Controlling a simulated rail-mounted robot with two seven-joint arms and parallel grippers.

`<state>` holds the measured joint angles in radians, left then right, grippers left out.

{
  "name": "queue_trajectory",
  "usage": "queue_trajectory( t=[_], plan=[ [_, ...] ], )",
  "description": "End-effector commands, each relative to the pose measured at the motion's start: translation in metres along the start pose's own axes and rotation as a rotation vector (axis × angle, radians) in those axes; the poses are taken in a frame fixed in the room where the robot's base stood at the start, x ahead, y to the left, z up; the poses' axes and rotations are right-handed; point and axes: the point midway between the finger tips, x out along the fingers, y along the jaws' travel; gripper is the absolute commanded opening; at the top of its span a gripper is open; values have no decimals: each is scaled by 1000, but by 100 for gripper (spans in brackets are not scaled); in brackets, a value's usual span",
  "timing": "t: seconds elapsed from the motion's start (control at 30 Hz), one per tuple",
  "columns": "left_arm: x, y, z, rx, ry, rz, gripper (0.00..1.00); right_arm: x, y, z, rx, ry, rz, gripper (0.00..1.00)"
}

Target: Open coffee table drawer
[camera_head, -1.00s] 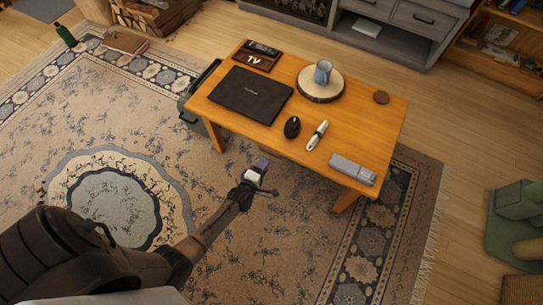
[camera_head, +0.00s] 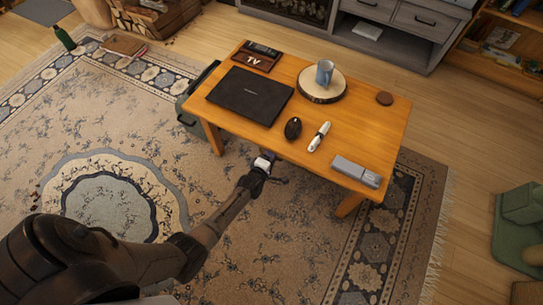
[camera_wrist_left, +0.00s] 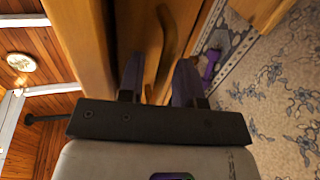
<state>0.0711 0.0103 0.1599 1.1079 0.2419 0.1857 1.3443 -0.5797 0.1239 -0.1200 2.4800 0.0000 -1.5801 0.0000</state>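The wooden coffee table (camera_head: 345,118) stands on the rug. In the head view its top hides the drawer front. In the left wrist view the wooden drawer front (camera_wrist_left: 150,45) runs up the picture, with a curved wooden handle (camera_wrist_left: 168,42) on it. My left gripper (camera_head: 264,160) is low at the table's near long side, its tips close to the edge. In the left wrist view the left gripper (camera_wrist_left: 159,78) is open, and the handle lies ahead between its two fingers. I cannot tell whether the fingers touch it. My right gripper is not in view.
On the tabletop are a black laptop (camera_head: 250,95), a blue mug (camera_head: 324,72) on a wood slice, a black mouse (camera_head: 293,128) and a grey box (camera_head: 356,170). A purple object (camera_wrist_left: 211,65) lies beyond the fingers. The rug before the table is clear.

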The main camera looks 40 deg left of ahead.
Motion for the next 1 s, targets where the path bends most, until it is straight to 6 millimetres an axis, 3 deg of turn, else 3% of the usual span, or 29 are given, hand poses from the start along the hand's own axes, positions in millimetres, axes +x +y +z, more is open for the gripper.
queue_trajectory(
  t=[0.33,0.77,0.87,1.0],
  plan=[
    [0,0,0,0,0,0,0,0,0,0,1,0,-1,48],
    [-2,0,0,0,0,0,0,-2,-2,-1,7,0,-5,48],
    [-11,0,0,1,0,-1,0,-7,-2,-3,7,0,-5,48],
    [-39,-3,0,0,-1,-3,0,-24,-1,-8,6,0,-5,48]
  ],
)
